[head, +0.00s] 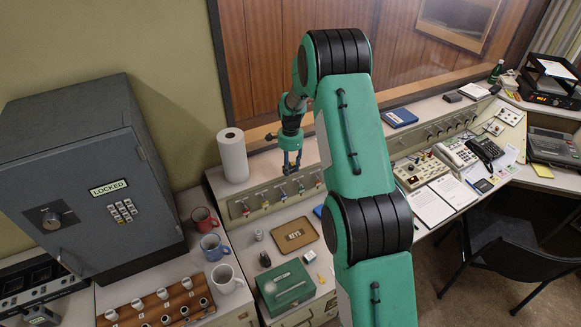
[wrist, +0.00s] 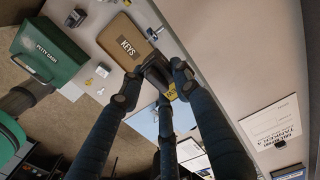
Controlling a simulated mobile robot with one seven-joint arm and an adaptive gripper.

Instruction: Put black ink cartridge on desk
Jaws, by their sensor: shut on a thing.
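My gripper (wrist: 156,82) is shut on a dark block, which I take to be the black ink cartridge (wrist: 154,73), held between the fingertips in the wrist view. In the head view my gripper (head: 291,166) points down in front of the row of switches on the console's left section; the cartridge is too small to make out there. The desk (head: 455,172) runs along the wall to the right, with its pale top partly hidden by my arm. The held block appears above the surface, but its height is unclear.
A keys tray (head: 295,235) and green petty cash box (head: 285,287) lie on the left worktop. A paper towel roll (head: 232,155) stands behind. Mugs (head: 214,247) and a grey safe (head: 95,190) are left. Papers (head: 430,205) and a phone (head: 486,150) occupy the right.

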